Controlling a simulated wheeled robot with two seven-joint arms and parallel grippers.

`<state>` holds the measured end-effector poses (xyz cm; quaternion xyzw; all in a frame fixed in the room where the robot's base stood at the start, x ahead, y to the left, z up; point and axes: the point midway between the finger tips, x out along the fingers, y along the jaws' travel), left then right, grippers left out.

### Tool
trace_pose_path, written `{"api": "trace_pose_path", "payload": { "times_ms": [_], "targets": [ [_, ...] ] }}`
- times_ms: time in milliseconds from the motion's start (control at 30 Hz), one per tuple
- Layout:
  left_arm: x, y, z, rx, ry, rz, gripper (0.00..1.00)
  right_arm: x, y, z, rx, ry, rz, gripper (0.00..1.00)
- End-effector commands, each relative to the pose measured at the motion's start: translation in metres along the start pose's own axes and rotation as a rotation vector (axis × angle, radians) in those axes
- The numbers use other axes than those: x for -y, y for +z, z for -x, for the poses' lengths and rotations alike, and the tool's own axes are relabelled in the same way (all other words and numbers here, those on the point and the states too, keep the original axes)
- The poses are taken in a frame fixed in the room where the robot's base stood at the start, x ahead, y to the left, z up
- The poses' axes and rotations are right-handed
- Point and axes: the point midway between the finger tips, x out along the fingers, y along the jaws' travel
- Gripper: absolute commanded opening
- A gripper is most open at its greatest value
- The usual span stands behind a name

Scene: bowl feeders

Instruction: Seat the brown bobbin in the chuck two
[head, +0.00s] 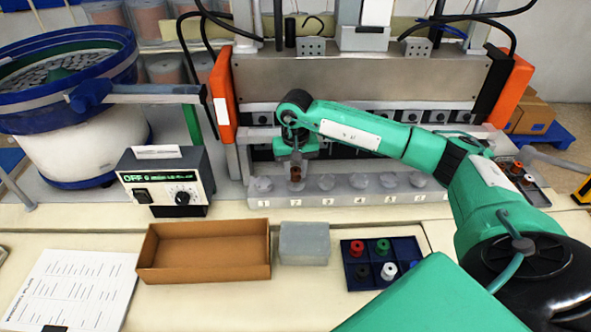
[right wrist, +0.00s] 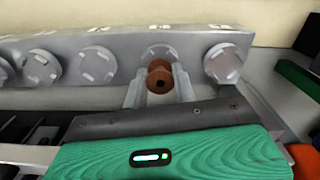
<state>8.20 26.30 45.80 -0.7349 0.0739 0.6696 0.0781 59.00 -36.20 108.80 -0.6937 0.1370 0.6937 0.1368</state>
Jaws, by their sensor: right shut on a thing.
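The brown bobbin (head: 296,174) is upright between the fingers of my right gripper (head: 297,167). In the right wrist view the brown bobbin (right wrist: 159,80) sits between the two pale fingertips (right wrist: 158,88), which are shut on it. Chuck two (right wrist: 158,52) is a round grey disc directly beyond the bobbin and partly hidden by it. In the head view the bobbin is over chuck two (head: 297,187), above the label 2. I cannot tell whether the bobbin touches the chuck. My left gripper is not in view.
Chuck one (head: 262,184) and chuck three (head: 327,181) flank it on the grey rail. An orange-ended machine frame (head: 350,85) rises behind.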

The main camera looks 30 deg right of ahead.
Motion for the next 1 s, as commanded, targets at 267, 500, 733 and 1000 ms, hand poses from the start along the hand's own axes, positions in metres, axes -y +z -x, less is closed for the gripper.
{"api": "trace_pose_path", "payload": {
  "times_ms": [267, 500, 733, 1000],
  "targets": [
    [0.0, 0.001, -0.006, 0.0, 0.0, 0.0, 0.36, 0.0, 0.0, -0.006, 0.0, 0.0, 0.0, 0.06],
    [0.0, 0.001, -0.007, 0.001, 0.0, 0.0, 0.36, 0.0, 0.0, -0.007, 0.0, 0.0, 0.0, 0.36],
    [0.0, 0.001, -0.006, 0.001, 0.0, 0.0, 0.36, 0.0, 0.0, -0.007, 0.0, 0.0, 0.0, 0.36],
    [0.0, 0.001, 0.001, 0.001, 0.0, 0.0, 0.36, 0.0, 0.0, 0.013, -0.001, -0.001, 0.0, 0.36]
  ]
}}
